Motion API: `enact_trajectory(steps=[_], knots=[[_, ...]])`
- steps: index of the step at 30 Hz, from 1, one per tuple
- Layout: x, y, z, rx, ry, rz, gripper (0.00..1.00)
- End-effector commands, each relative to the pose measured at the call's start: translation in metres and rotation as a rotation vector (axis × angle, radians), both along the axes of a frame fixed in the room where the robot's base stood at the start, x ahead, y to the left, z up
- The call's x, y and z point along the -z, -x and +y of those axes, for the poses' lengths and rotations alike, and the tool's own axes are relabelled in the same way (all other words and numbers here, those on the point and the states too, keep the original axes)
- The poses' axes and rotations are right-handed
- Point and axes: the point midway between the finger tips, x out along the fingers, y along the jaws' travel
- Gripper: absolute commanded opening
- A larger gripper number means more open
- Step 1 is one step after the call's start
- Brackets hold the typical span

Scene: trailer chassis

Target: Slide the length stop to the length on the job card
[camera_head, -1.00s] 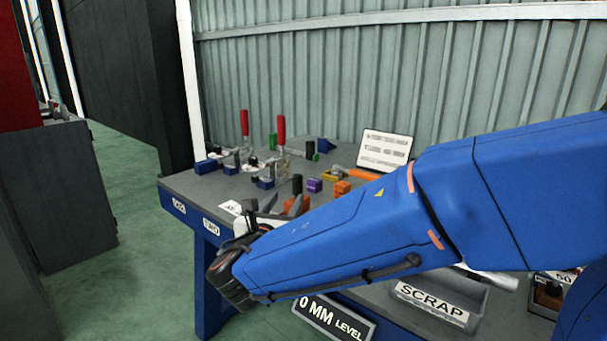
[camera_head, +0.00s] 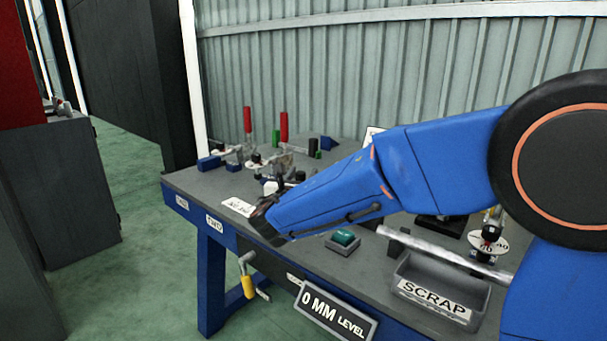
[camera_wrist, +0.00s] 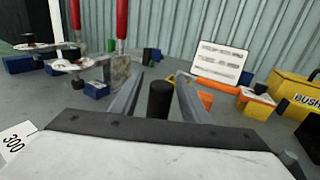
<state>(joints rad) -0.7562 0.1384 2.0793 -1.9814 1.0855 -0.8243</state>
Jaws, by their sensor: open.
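My gripper (camera_wrist: 158,90) is open in the wrist view, its two grey fingers pointing over the bench. An upright black cylinder (camera_wrist: 160,100) shows between the fingers; I cannot tell whether it stands between them or beyond, or whether it belongs to the length stop. In the head view my forearm ends above the bench's left part and hides most of the gripper. A white card with lines of text (camera_wrist: 220,63) leans at the back, too small to read; my arm covers most of it in the head view. A white label reading 300 (camera_wrist: 14,142) lies at left.
Red-handled clamps (camera_head: 284,128) and blue blocks (camera_head: 208,163) stand at the back left. A green button box (camera_head: 343,240), a metal bar (camera_head: 440,252) and a SCRAP tray (camera_head: 435,300) are at right. A yellow crank handle (camera_head: 247,285) hangs off the front edge. A yellow bin (camera_wrist: 298,92) stands right.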

Motion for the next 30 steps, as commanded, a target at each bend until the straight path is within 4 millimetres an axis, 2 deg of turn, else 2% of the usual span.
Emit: enact_trajectory(steps=[5,14,19,25,30], knots=[[0.0,-0.011,-0.003,0.001,0.0,0.001,0.42],[0.0,-0.012,-0.003,0.0,0.0,0.001,0.42],[0.0,-0.012,-0.003,0.0,0.0,0.001,0.01],[0.001,-0.014,0.0,0.0,0.0,0.001,0.0],[0.0,-0.029,0.02,-0.001,0.0,0.0,0.0]])
